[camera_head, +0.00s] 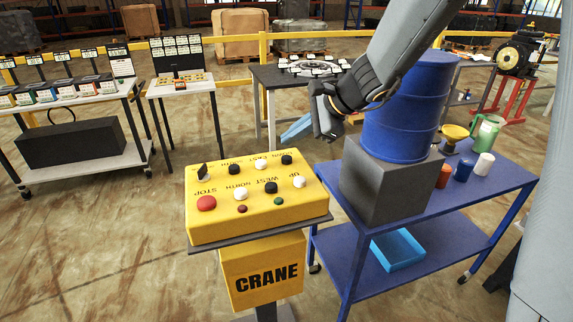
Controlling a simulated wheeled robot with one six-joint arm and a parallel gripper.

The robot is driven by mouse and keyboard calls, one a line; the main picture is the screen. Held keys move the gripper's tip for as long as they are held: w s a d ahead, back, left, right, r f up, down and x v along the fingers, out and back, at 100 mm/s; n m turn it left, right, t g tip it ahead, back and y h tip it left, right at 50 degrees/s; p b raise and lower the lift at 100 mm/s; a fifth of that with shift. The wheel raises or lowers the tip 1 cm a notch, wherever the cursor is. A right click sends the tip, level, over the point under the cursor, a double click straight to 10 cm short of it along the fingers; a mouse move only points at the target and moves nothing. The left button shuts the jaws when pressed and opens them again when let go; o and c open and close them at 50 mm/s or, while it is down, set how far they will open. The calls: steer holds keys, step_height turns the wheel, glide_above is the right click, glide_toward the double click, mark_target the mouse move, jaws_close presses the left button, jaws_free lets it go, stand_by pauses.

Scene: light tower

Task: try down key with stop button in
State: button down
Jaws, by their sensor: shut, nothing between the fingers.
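The yellow crane control box (258,221) stands on a pedestal in the middle of the head view. Its red stop button (206,203) is at the left front corner, beside the word STOP; I cannot tell whether it is pressed in. Black and white keys stand in two rows on the top, with a white key (299,181) near the word UP. My gripper (326,130) is shut and empty, above and behind the right back corner of the box, apart from the keys.
A blue drum (405,112) on a dark block (383,183) stands on a blue cart (470,199) close right of my gripper. Cups and a green jug (487,132) are at the cart's right. Tables with equipment stand behind left. The space above the box is clear.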

mark_target(291, 159)
steer(key=shift+f+b, duration=0.65)
steer(key=shift+f, duration=0.4)
steer(key=shift+f, duration=0.1)
stand_by(1.2)
steer(key=shift+f+b, duration=0.3)
steer(key=shift+b, duration=0.15)
steer(key=shift+f+b, duration=0.55)
steer(key=shift+f, duration=0.05)
stand_by(0.6)
steer(key=shift+r, duration=0.15)
stand_by(1.4)
steer(key=shift+r+p, duration=0.8)
steer(key=shift+r, duration=0.1)
steer(key=shift+r+p, duration=2.05)
steer(key=shift+r, duration=0.45)
